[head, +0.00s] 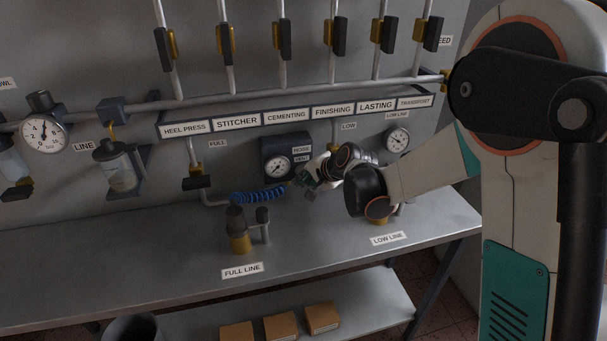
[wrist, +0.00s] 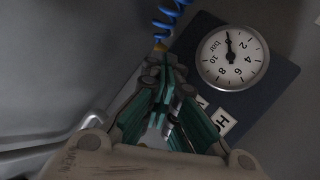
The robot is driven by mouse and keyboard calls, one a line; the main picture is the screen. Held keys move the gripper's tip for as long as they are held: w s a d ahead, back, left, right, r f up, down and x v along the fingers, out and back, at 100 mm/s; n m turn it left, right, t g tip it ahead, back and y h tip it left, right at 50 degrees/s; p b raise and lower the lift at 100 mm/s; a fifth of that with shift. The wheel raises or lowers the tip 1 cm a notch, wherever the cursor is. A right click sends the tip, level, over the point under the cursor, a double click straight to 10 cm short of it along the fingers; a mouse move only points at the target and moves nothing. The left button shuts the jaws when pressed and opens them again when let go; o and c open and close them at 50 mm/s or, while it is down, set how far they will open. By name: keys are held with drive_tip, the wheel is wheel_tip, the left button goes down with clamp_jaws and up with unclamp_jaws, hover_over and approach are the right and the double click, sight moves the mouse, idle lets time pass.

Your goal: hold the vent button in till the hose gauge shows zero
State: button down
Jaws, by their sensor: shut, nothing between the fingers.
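The hose gauge (head: 277,167) is a white dial on a dark wall panel (head: 271,146). It shows larger in the wrist view (wrist: 232,58), where its needle points at or very near the zero end of the scale, just before the 2. A HOSE VENT label (head: 301,153) sits right of the dial. My gripper (head: 304,181) is at the panel's lower right; in the wrist view its fingers (wrist: 164,78) are closed together with nothing between them. The vent button is not visible, seemingly hidden by the gripper; I cannot tell whether the fingertips touch it.
A coiled blue hose (head: 258,196) runs left of my gripper, its brass end close beyond the fingertips in the wrist view. A brass-based fitting (head: 238,232) stands on the grey bench (head: 330,245) behind the FULL LINE label (head: 242,270). The bench's left is clear.

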drive_tip(key=shift+s, duration=0.15)
idle(0.5)
drive_tip(key=shift+s+d, duration=0.25)
drive_tip(key=shift+s, duration=0.55)
drive_tip(key=shift+s, duration=0.1)
drive_tip(key=s, duration=0.2)
drive_tip(key=s+d, duration=0.1)
drive_tip(key=s, duration=0.1)
drive_tip(key=shift+s+d, duration=0.2)
drive_tip(key=shift+s, duration=0.1)
